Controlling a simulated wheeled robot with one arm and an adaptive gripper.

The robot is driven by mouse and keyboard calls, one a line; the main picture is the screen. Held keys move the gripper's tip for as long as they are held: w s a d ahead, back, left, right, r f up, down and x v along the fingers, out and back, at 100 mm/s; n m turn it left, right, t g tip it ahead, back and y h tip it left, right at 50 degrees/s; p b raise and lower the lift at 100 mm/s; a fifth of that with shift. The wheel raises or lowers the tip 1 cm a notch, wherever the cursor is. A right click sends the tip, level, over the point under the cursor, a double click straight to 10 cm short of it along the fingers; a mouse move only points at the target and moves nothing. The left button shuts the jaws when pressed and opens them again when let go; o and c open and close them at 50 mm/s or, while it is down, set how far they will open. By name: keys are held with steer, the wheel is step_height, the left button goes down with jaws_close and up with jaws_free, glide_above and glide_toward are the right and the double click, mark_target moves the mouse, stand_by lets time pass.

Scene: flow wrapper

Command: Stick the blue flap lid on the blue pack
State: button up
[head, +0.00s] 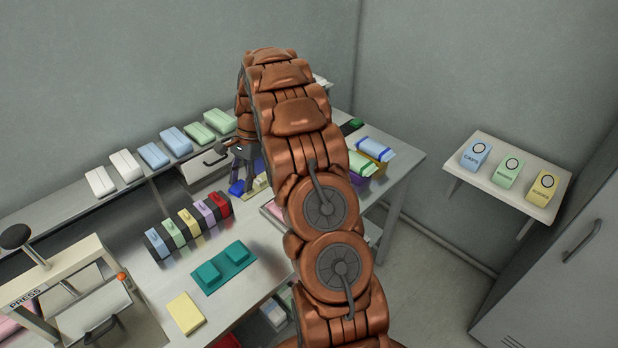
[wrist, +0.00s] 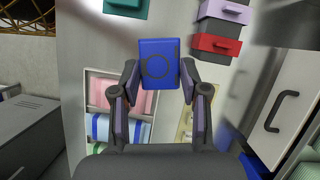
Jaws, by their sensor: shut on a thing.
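A cream piece (head: 257,184) lies close beside the lid. A dark blue patch (wrist: 253,166) shows at the lower right of the wrist view; I cannot tell whether it is the blue pack.
A row of coloured drawer blocks (head: 188,226), a teal fixture (head: 223,267) and a yellow block (head: 185,313) are on the bench. A press (head: 75,290) is at left. White, blue and green packs (head: 155,155) line the rear shelf. Labelled boxes stand on a wall shelf (head: 490,190).

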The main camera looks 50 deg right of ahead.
steer(key=s+d+f+m+t+h, duration=0.1)
steer(key=s+d+m, duration=0.2)
steer(key=d+m, duration=0.3)
steer(key=s+d+f+m+t+h+b, duration=0.1)
steer(key=s+d+f+m+t+h, duration=0.1)
steer(key=d+m, duration=0.4)
steer(key=s+d+f+m+t+h+b, duration=0.1)
steer(key=s+d+m+t, duration=0.1)
steer(key=s+d+m, duration=0.2)
steer(key=shift+s+d+f+m+h, duration=0.2)
steer(key=shift+d+m, duration=0.35)
steer(key=shift+m, duration=0.55)
steer(key=shift+s+d+f+m+h, duration=0.15)
steer(key=shift+d+m, duration=0.4)
steer(key=shift+m, duration=0.55)
steer(key=shift+w+f+b, duration=0.1)
steer(key=shift+f+b, duration=1.55)
steer(key=shift+f, duration=0.85)
steer(key=shift+f+p, duration=0.2)
steer(key=shift+p, duration=0.15)
steer(key=shift+f+p, duration=0.35)
steer(key=o, duration=0.8)
steer(key=v, duration=1.2)
steer(key=shift+a, duration=0.1)
